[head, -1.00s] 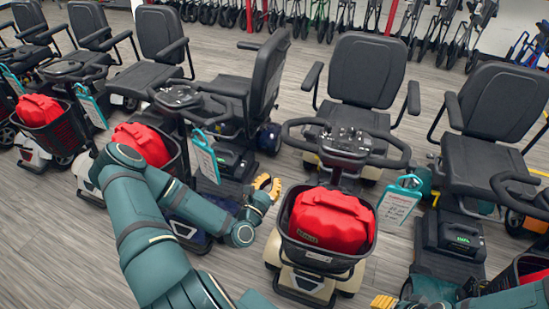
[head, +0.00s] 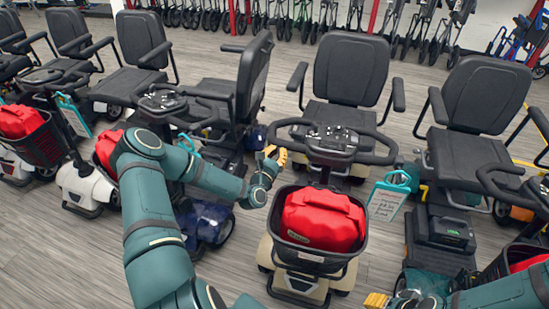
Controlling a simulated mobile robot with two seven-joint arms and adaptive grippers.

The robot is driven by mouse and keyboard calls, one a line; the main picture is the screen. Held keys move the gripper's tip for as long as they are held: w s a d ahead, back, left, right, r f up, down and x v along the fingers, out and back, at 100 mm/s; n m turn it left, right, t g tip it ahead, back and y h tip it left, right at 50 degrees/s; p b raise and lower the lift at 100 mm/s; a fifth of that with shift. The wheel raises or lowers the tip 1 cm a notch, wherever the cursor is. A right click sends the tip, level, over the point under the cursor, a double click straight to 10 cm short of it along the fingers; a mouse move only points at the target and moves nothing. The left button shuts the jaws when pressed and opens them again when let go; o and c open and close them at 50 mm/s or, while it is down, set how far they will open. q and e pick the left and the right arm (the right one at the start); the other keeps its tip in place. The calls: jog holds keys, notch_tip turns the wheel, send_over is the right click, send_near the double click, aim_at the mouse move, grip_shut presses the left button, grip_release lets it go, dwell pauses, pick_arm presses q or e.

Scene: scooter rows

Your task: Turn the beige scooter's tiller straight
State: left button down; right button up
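The beige scooter (head: 284,251) stands at centre with its front towards me and its black seat (head: 350,80) behind. Its black looped tiller handlebar (head: 378,157) has its right end lower in the picture than its left end. A black basket (head: 312,262) with a red bag (head: 322,220) hangs on the front. My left gripper (head: 271,157), with yellow fingers, is close to the handlebar's left end, just below it in the picture. I cannot tell whether it touches or how far its fingers are apart. My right gripper (head: 376,301) is low at the bottom edge, right of the basket, partly cut off.
A blue scooter (head: 208,224) stands close on the left, partly behind my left arm. Another scooter with a black seat (head: 486,97) stands close on the right. A teal-framed tag (head: 388,199) hangs beside the beige scooter. Grey floor (head: 235,270) shows in front.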

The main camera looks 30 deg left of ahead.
dwell(0.3)
pick_arm(q)
jog(key=shift+b+x, duration=0.75)
jog(key=shift+x, duration=0.15)
pick_arm(e)
jog(key=shift+f, duration=0.75)
jog(key=shift+s, duration=0.1)
